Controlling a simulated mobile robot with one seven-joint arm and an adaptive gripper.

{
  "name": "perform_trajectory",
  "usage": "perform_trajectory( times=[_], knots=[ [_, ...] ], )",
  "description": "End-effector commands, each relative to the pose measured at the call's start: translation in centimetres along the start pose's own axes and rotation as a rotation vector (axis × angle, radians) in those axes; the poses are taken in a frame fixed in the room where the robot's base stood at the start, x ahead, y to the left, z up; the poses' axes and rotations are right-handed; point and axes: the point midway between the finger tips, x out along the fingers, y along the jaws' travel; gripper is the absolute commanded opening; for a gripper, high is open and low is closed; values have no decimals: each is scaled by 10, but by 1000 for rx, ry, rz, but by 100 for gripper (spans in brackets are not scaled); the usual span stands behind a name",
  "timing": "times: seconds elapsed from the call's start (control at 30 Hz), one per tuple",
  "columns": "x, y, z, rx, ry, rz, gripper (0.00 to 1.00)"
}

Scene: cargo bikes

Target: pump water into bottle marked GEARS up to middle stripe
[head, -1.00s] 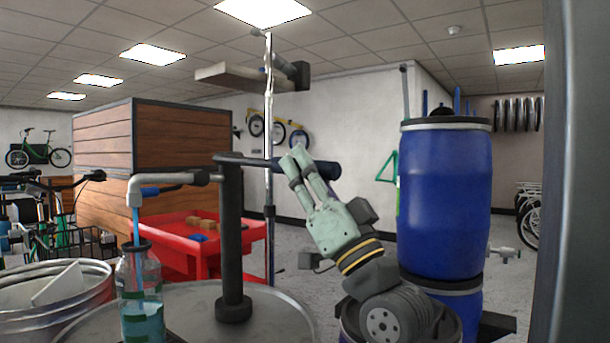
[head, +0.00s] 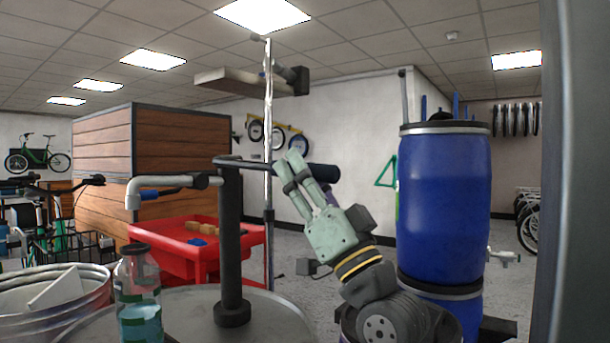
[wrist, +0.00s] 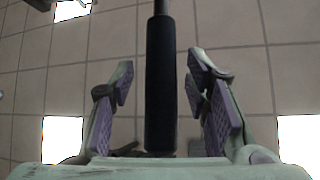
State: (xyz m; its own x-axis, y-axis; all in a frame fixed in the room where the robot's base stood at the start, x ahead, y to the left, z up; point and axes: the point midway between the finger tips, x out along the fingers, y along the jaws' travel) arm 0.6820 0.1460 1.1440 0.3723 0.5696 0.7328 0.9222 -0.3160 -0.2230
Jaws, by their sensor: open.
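The hand pump (head: 231,250) is a black post on a round metal lid, with a grey spout (head: 160,183) at its left. Its lever ends at the right in a dark grip (head: 322,172). A clear bottle (head: 138,275) with green bands stands below the spout, holding blue water (head: 141,318) in its lower part. Its marking is unreadable, and its base is cut off by the frame. No stream shows at the spout. My gripper (head: 290,165) is open at the lever grip. In the wrist view the grip (wrist: 161,85) lies between my spread fingers, with gaps on both sides.
A metal tub (head: 85,292) stands at the left of the bottle. A red cart (head: 180,240) and a wooden crate (head: 150,155) stand behind the pump. Stacked blue barrels (head: 445,205) stand close to the right of my arm.

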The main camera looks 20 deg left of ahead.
Motion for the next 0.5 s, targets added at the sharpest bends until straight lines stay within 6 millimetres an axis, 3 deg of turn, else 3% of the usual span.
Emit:
perform_trajectory(
  times=[0.27, 0.5],
  knots=[
    [-12, 1, 0, 0, 1, 2, 43],
    [-61, 2, 0, -2, 0, 6, 43]
  ],
)
